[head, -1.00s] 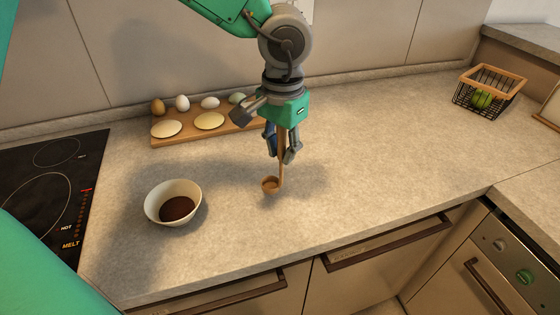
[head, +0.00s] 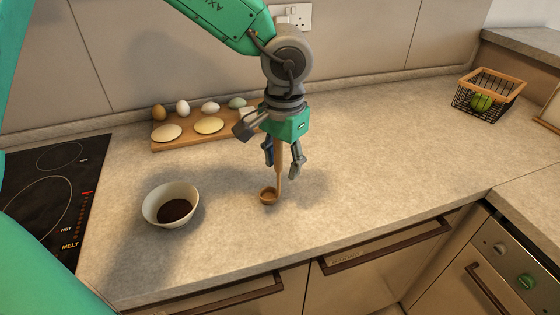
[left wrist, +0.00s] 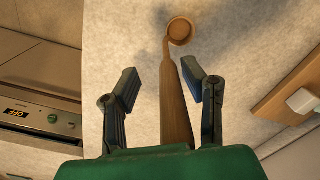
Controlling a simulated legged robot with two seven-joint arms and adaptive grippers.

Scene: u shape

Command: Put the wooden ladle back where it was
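The wooden ladle (head: 269,196) is roughly upright at the middle of the counter, bowl low and handle rising toward the palm of my left gripper (head: 283,167). Whether the bowl touches the counter is hard to tell. The gripper points down with its fingers spread on either side of the handle. In the left wrist view, the ladle's handle (left wrist: 174,105) runs between the fingertips of my left gripper (left wrist: 168,88), with gaps on both sides. My right gripper is not in view.
A white bowl (head: 158,196) with dark contents stands left of the ladle. A wooden board (head: 188,142) with eggs and pale rounds lies behind. A black hob (head: 40,190) is at left, a wire basket (head: 488,100) at far right. The counter right of the ladle is clear.

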